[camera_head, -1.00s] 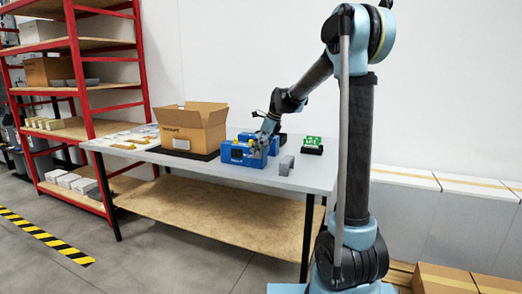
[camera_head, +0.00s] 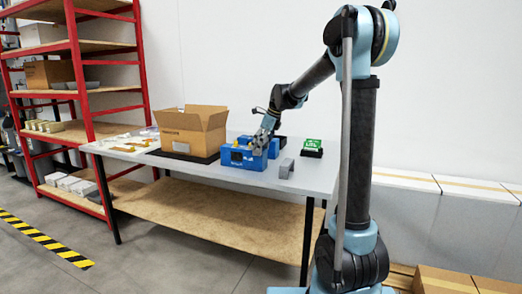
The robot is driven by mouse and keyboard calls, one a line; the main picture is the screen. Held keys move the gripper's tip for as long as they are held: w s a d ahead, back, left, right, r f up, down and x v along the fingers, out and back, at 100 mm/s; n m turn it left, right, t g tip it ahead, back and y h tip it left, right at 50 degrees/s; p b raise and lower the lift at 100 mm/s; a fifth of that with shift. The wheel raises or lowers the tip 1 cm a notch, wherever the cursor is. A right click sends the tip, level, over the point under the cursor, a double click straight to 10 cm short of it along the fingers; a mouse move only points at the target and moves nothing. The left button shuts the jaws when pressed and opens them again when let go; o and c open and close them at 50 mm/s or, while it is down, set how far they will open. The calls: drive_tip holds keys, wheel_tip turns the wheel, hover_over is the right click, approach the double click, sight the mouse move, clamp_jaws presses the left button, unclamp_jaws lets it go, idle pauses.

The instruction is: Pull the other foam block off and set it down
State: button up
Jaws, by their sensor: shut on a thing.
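A blue analyser (camera_head: 241,158) stands on the grey table, to the right of the open cardboard box. My gripper (camera_head: 259,146) is at the right end of the analyser, pointing down. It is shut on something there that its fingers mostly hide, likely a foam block. A grey foam block (camera_head: 286,169) stands on the table just right of the analyser, apart from it. A small yellow part shows on top of the analyser near my gripper.
An open cardboard box (camera_head: 191,129) stands on a dark mat left of the analyser. A green board on a black base (camera_head: 312,148) is at the back right. The table top (camera_head: 311,178) is bare at the front right. Red shelving (camera_head: 75,80) stands at the left.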

drive_tip(key=shift+r, duration=2.55)
drive_tip(key=shift+s, duration=0.1)
